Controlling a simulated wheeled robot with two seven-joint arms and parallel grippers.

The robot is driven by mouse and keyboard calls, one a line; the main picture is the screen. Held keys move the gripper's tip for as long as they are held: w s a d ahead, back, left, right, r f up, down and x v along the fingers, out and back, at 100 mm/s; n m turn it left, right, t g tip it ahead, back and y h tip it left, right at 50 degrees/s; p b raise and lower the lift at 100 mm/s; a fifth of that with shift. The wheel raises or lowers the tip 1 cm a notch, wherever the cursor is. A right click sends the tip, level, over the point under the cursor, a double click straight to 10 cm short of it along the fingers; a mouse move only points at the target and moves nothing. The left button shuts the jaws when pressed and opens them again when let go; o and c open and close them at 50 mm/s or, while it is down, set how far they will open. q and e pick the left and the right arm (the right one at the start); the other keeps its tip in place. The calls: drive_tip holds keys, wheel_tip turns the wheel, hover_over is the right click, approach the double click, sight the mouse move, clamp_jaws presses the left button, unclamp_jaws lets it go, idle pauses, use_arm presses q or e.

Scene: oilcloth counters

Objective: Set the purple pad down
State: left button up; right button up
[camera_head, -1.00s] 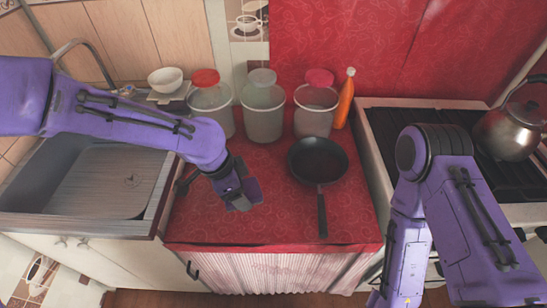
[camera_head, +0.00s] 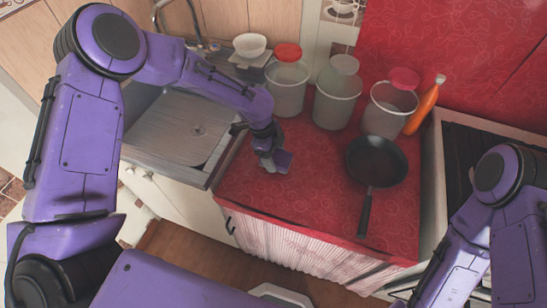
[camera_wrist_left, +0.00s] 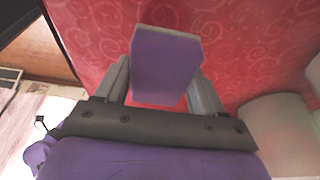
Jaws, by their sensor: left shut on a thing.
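The purple pad (camera_head: 283,161) is a small flat block between the fingers of my left gripper (camera_head: 270,163), over the left part of the red counter. In the left wrist view the pad (camera_wrist_left: 165,65) sits between the two grey fingers, with the red patterned cloth behind it. My left gripper is shut on it. I cannot tell whether the pad touches the counter. My right arm shows at the right edge of the head view, but its gripper is out of the picture.
A black frying pan (camera_head: 377,161) lies to the right on the red counter (camera_head: 310,205). Canisters, one of them (camera_head: 338,97) in the middle, and an orange bottle (camera_head: 422,108) stand behind. A sink (camera_head: 180,130) is at left. The counter's front middle is clear.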

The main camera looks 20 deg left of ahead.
use_arm(q)
drive_tip(key=f, duration=0.1)
drive_tip(key=f+p, duration=0.1)
drive_tip(key=f, duration=0.1)
drive_tip(key=shift+w+a+f+p, duration=0.2)
drive_tip(key=shift+a+f+p, duration=0.05)
drive_tip(key=shift+f+p, duration=0.1)
drive_tip(key=shift+f, duration=0.1)
drive_tip(key=shift+f+b, duration=0.15)
drive_tip(key=shift+b, duration=0.15)
drive_tip(key=o, duration=1)
drive_tip(key=shift+r, duration=0.2)
drive_tip(key=shift+a+r, duration=0.1)
drive_tip(key=shift+r, duration=0.2)
drive_tip(key=b+v, duration=0.2)
drive_tip(key=v, duration=0.9)
drive_tip(key=shift+r, duration=0.2)
